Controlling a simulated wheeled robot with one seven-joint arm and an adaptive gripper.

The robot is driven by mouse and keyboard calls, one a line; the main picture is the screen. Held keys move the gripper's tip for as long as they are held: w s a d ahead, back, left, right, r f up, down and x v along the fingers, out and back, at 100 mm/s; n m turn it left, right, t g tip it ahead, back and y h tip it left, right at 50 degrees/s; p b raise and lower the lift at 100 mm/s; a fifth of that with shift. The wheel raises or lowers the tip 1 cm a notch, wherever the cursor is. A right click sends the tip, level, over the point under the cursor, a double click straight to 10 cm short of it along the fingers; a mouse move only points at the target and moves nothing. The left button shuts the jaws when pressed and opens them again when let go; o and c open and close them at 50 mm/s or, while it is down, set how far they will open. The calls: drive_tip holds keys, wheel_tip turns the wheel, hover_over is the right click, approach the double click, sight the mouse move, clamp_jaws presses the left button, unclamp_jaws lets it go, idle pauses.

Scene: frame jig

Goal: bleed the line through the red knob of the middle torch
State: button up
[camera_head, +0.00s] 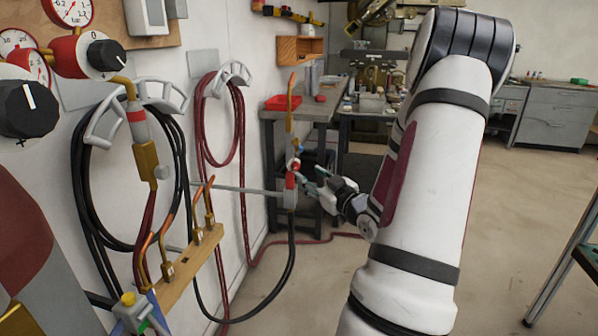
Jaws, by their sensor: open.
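An upright torch (290,125) with a copper-coloured tip stands at the end of a grey bar that reaches out from the wall. A red knob (294,165) shows on it, with more red just below on the torch body. A black hose hangs from its lower end. My gripper (309,180) is open at the right of the torch, its fingertips close to the red parts. I cannot tell whether they touch the knob. Several smaller brass torch pieces (167,268) stand on a wooden rack (190,262) at lower left. Which torch is the middle one is unclear.
Black hoses (80,190) and red hoses (203,140) hang on wall hooks at left. Gauges (70,10) and black dials (107,55) are near left. A workbench (305,108) with a red tray (283,102) stands behind. The floor at right is mostly clear.

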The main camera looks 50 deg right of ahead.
sight(297, 167)
drive_tip(key=x, duration=0.6)
drive_tip(key=shift+w+b, duration=0.2)
drive_tip(key=shift+b, duration=0.15)
clamp_jaws()
